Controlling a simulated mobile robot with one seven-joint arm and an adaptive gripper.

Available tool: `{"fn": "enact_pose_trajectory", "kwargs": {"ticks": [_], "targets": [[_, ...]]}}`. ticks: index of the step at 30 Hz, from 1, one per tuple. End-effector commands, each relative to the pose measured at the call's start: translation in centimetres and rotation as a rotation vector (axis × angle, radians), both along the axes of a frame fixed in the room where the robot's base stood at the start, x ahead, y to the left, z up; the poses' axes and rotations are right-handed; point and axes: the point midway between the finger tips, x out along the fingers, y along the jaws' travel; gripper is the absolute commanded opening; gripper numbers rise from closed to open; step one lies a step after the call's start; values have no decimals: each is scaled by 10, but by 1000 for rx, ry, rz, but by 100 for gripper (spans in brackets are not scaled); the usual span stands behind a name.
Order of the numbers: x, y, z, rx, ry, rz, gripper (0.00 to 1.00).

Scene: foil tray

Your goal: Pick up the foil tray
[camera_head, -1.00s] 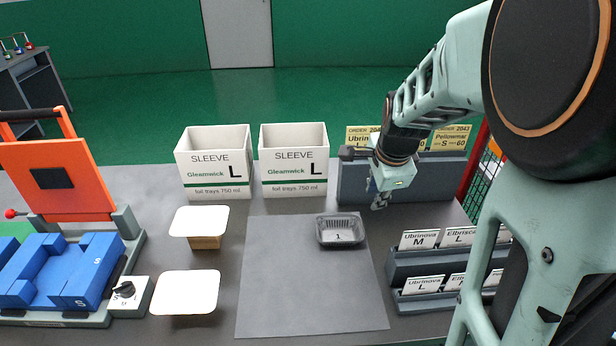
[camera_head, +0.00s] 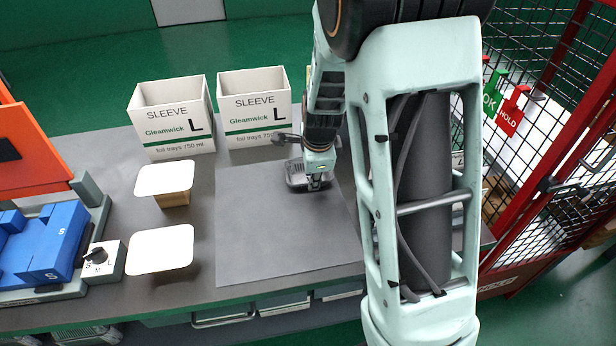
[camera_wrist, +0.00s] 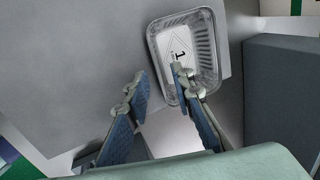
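The foil tray (camera_head: 296,174) sits on the grey mat (camera_head: 270,235) near its far right corner, partly hidden by my gripper in the head view. In the wrist view the foil tray (camera_wrist: 205,42) is seen from above, with a white label marked 1 on its floor. My gripper (camera_head: 318,186) is over the tray's near right part in the head view. In the wrist view my gripper (camera_wrist: 158,78) is open, its fingers apart with nothing held. One fingertip overlaps the tray and the other is left of it. I cannot tell whether the fingertip touches the tray.
Two white sleeve boxes (camera_head: 172,118) (camera_head: 254,108) stand behind the mat. Two white lids (camera_head: 164,180) (camera_head: 160,249) lie left of it on supports. A grey block (camera_wrist: 282,95) is beside the tray in the wrist view. A red mesh fence (camera_head: 550,150) stands at right.

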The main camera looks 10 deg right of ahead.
Motion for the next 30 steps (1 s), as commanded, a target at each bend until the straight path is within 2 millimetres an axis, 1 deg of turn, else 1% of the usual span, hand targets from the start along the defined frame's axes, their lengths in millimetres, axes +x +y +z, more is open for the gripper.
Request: {"fn": "enact_pose_trajectory", "kwargs": {"ticks": [1, 3, 7, 30], "targets": [[2, -1, -8, 0, 4, -2, 22], [6, -1, -17, -1, 3, -1, 22], [9, -1, -26, -1, 1, 0, 22], [10, 0, -32, 0, 0, 1, 22]]}}
